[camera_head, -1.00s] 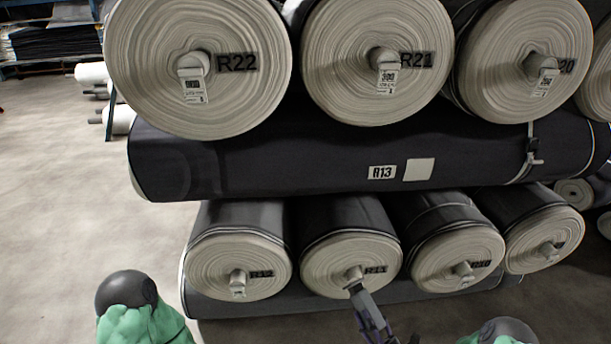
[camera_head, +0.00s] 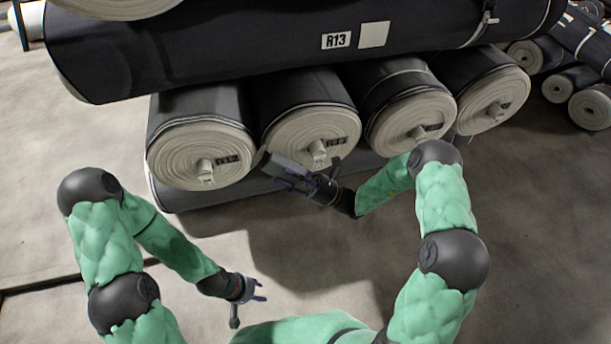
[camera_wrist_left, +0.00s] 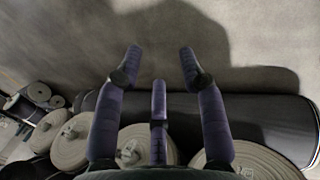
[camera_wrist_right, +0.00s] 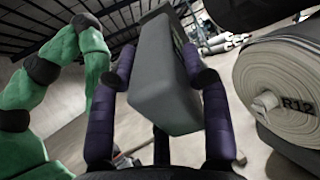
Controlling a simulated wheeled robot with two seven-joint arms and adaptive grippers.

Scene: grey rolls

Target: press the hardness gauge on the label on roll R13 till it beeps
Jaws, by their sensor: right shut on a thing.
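Roll R13 (camera_head: 200,50) is a long dark roll lying crosswise over the lower rolls in the head view. It bears an R13 tag (camera_head: 336,41) and, just right of it, a blank pale square label (camera_head: 374,35). My right gripper (camera_head: 306,184) is shut on the grey, block-shaped hardness gauge (camera_head: 279,164), in front of the lower rolls and below roll R13, apart from the label. The gauge fills the middle of the right wrist view (camera_wrist_right: 163,80); its display is not readable. My left gripper (camera_head: 252,299) is open and empty, low over the floor; its fingers are spread in its wrist view (camera_wrist_left: 160,65).
Several lower rolls with pale ends and protruding cores stand close behind the gauge, among them one marked R12 (camera_head: 200,155). More rolls (camera_head: 590,105) lie at the far right.

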